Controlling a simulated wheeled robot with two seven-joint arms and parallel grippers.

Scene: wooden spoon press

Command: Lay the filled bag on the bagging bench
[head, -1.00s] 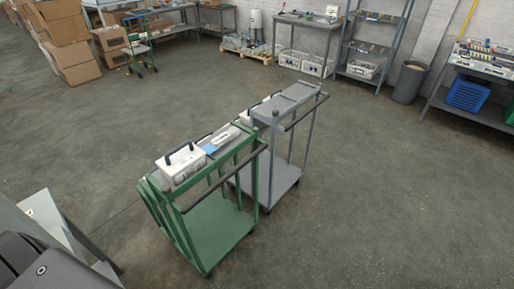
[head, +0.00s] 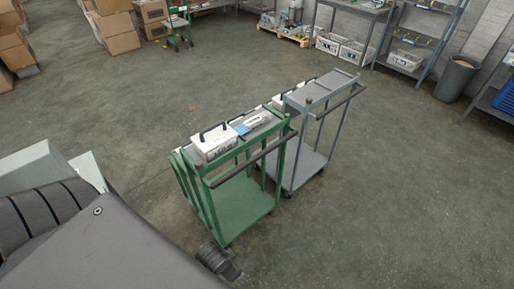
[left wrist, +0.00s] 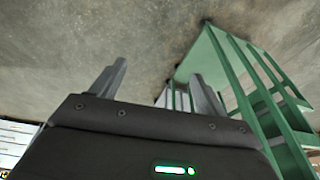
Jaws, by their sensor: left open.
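I see no filled bag in either view, and nothing I can surely name as the bagging bench. In the left wrist view my left gripper (left wrist: 158,70) is open, with its two fingers apart and nothing between them. Beyond the fingers are the concrete floor and a green cart. No right gripper shows in either view.
The green cart (head: 245,205) stands mid-view with a white box (head: 213,143) on top. A grey cart (head: 306,160) stands touching or close behind it. Cardboard boxes (head: 115,32) are at the back left, a dark bin (head: 456,78) at the back right.

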